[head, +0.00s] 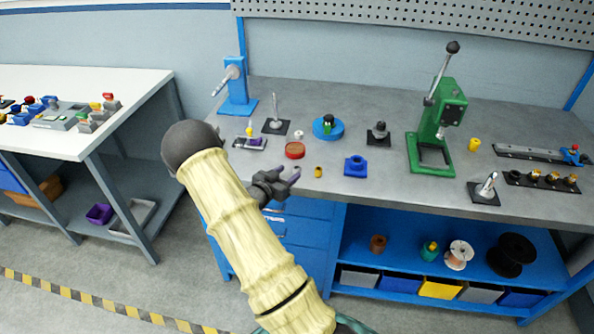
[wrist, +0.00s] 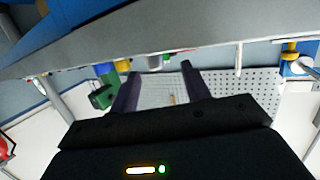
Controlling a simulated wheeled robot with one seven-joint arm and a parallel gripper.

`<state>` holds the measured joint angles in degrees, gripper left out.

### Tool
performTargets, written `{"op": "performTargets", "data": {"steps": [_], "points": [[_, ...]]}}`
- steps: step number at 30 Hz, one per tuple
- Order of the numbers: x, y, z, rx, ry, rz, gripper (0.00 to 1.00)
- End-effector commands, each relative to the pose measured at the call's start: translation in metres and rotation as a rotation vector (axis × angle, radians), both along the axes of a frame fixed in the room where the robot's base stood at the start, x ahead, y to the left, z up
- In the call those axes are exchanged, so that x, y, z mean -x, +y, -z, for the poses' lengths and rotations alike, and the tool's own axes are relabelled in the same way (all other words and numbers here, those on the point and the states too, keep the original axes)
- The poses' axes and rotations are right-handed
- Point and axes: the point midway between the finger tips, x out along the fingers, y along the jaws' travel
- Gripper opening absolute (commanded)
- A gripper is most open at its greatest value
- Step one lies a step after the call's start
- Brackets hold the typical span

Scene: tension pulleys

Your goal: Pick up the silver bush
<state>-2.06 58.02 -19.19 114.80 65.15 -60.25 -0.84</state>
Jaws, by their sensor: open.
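A small pale silver-white piece (head: 298,134), which looks like the silver bush, stands on the grey workbench just behind a red round dish. It is too small to make out its shape. My gripper (head: 288,175) is over the bench's front edge, in front of the dish and apart from the pale piece. In the wrist view my gripper (wrist: 160,70) has its two dark fingers spread, with nothing held between them. I cannot make out the bush in the wrist view.
Around it are the red dish (head: 295,150), a small brass bush (head: 318,171), a blue block (head: 355,166), a blue round fixture (head: 328,128) and a black plate with a silver post (head: 275,122). A green press (head: 437,125) stands to the right. The bench's middle has free patches.

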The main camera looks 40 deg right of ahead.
Motion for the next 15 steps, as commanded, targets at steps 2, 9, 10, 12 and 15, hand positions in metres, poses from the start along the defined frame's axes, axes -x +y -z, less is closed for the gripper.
{"op": "performTargets", "data": {"steps": [2,9,10,12,15], "points": [[0.0,-0.001,0.0,0.0,0.0,0.0,0.47],[-0.001,-0.027,0.0,0.001,0.0,0.004,0.47],[-0.001,-0.032,0.001,0.001,0.0,0.004,0.47],[-0.005,-0.041,0.004,0.0,-0.001,0.002,0.47],[-0.008,-0.049,0.007,0.0,-0.001,0.002,0.47]]}}
